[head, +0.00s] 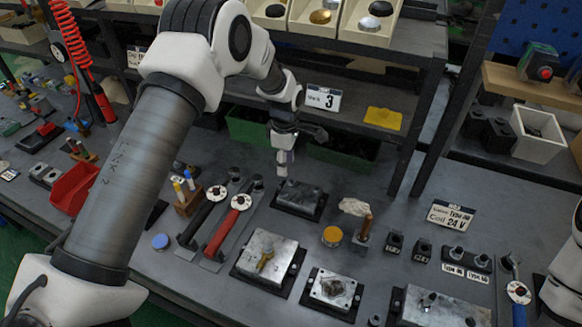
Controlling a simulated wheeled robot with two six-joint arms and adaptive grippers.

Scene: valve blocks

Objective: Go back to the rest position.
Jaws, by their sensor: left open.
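My left arm comes in from the left and reaches over the bench. My left gripper (284,160) is open above the back valve block (302,195), a grey metal block on a dark base. Whether its fingertips touch anything is too small to tell. A second valve block (268,256) with a brass fitting on top stands nearer the front. A smaller block (332,289) with a round opening is to its right. Another grey block (440,308) is cut off by the bottom edge. Part of my right arm shows at the right edge; its gripper is out of view.
Red and black-handled tools (226,229) lie left of the blocks. A red bin (74,188) stands at the left. A shelf with a "3" label (323,98) and green bins (249,126) are behind my gripper. Small black parts (394,242) and a "Coil 24 V" card (451,215) are at the right.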

